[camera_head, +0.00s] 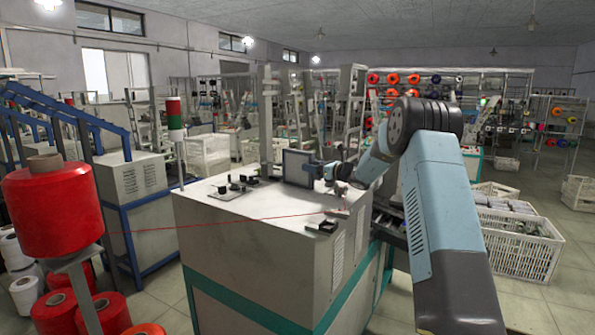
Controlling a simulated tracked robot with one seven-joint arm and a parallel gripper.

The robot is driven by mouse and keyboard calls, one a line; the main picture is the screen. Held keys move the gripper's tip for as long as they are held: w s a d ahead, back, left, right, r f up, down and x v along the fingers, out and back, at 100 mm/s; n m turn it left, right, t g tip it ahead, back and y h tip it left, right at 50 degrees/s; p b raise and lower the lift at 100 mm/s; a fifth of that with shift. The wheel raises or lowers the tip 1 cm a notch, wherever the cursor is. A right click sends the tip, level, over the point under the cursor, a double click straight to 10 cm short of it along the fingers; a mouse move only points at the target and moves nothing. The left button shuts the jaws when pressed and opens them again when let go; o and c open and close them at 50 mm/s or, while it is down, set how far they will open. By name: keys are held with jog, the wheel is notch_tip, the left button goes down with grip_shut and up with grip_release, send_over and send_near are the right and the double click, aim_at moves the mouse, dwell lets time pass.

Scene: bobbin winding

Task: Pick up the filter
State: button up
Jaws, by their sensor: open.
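A dark, upright square panel in a thin frame (297,167) stands on the white top of the machine cabinet (255,215). It may be the filter, but I cannot tell for sure. My arm reaches in from the right, and my gripper (313,169) is at the panel's right edge. The gripper is small in this view. It is open, and I cannot tell whether it touches the panel or whether the panel lies between the fingers.
Small black parts (235,185) sit on the cabinet top, left of the panel. A black block (322,227) lies near its front right edge. A red thread runs across the cabinet from a large red bobbin (52,207) at left. White crates (520,240) stand at right.

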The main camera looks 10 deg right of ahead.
jog(key=shift+c, duration=0.2)
grip_shut()
dwell(0.3)
